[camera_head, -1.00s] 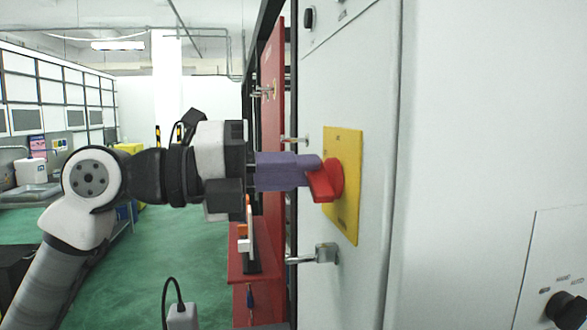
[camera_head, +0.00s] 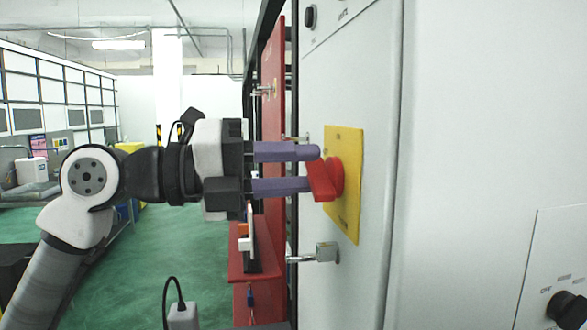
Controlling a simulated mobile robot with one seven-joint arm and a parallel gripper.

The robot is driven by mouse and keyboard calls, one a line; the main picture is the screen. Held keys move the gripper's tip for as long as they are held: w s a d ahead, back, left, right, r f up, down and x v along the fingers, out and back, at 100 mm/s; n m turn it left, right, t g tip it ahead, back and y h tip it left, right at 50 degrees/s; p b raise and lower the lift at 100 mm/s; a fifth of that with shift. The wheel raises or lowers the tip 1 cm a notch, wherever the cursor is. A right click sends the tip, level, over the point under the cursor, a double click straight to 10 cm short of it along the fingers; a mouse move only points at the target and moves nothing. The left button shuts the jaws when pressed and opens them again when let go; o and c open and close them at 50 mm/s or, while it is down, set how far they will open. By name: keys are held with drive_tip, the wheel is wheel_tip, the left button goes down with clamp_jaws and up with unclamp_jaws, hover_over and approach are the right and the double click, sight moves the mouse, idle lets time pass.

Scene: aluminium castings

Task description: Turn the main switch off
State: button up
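The main switch is a red rotary handle (camera_head: 324,184) on a yellow plate (camera_head: 345,215) fixed to the pale grey cabinet front. Any on/off marking is unreadable.
A metal latch (camera_head: 325,252) projects from the cabinet (camera_head: 450,130) below the switch. A black knob (camera_head: 567,310) sits at lower right. A red panel (camera_head: 272,120) stands behind the cabinet's left edge. Green floor (camera_head: 150,270) lies open to the left.

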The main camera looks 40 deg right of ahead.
drive_tip(key=b+v, duration=0.2)
drive_tip(key=v, duration=1.1)
drive_tip(key=shift+w+a, duration=0.2)
